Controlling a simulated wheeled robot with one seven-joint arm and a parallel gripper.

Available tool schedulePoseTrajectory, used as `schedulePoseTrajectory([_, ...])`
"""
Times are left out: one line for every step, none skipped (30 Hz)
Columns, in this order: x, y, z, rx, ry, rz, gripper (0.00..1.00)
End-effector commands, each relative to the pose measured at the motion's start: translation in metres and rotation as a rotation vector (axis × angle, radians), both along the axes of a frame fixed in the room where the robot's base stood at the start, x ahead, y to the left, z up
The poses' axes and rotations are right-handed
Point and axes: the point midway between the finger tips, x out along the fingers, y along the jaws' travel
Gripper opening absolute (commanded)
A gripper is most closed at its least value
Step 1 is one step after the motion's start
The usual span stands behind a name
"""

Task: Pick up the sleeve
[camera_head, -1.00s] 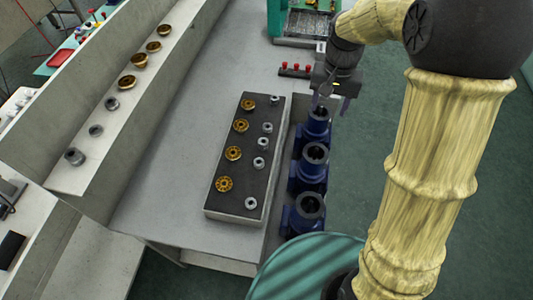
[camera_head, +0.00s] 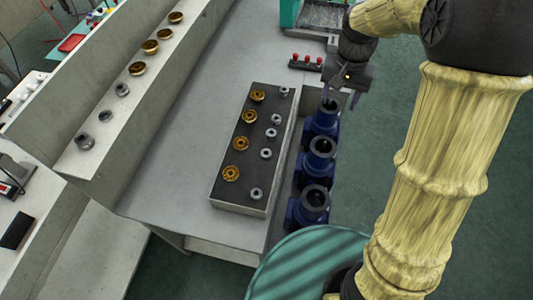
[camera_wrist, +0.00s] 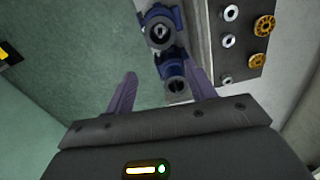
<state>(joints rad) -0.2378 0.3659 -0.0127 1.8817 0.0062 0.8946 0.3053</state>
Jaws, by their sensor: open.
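Several small silver-grey rings, which look like sleeves, stand in a column on a dark-topped tray (camera_head: 240,209). The nearest sleeve (camera_head: 256,193) is at the tray's front end and another sleeve (camera_head: 266,153) is near its middle. I cannot tell which one the task means. In the wrist view a sleeve (camera_wrist: 228,40) shows at the upper right, outside the jaws. My gripper (camera_head: 340,98) is open and empty, with its fingers apart beyond the tray's right side, above the far end of the pump row. The wrist view shows both fingers (camera_wrist: 164,72) with blue pumps behind them.
Brass wheels (camera_head: 240,143) share the tray. Three blue pump housings (camera_head: 315,200) line its right side. A raised ledge at left holds brass parts (camera_head: 137,69) and grey parts (camera_head: 84,141). A red-knobbed block (camera_head: 306,63) lies behind. The grey bench left of the tray is clear.

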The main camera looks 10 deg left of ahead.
Motion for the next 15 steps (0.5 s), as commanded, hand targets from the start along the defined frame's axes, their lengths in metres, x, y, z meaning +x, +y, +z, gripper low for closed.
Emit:
schedulePoseTrajectory([0.000,0.000,0.000,0.000,0.000,0.000,0.55])
schedulePoseTrajectory([0.000,0.000,0.000,0.000,0.000,0.000,0.55])
schedulePoseTrajectory([0.000,0.000,0.000,0.000,0.000,0.000,0.55])
schedulePoseTrajectory([0.000,0.000,0.000,0.000,0.000,0.000,0.55])
schedulePoseTrajectory([0.000,0.000,0.000,0.000,0.000,0.000,0.55])
schedulePoseTrajectory([0.000,0.000,0.000,0.000,0.000,0.000,0.55])
schedulePoseTrajectory([-0.001,-0.001,0.000,0.000,-0.001,0.000,0.55])
schedulePoseTrajectory([-0.002,-0.002,0.000,0.001,-0.003,0.000,0.55])
schedulePoseTrajectory([-0.004,-0.005,0.000,0.001,-0.007,0.001,0.55])
schedulePoseTrajectory([-0.006,-0.007,-0.001,0.002,-0.011,0.002,0.55])
schedulePoseTrajectory([-0.010,-0.011,-0.001,0.004,-0.016,0.003,0.55])
schedulePoseTrajectory([-0.015,-0.017,-0.002,0.006,-0.028,0.006,0.55])
schedulePoseTrajectory([-0.020,-0.022,-0.003,0.006,-0.035,0.008,0.55])
schedulePoseTrajectory([-0.026,-0.027,-0.004,0.008,-0.045,0.011,0.55])
schedulePoseTrajectory([-0.035,-0.036,-0.005,0.010,-0.061,0.016,0.55])
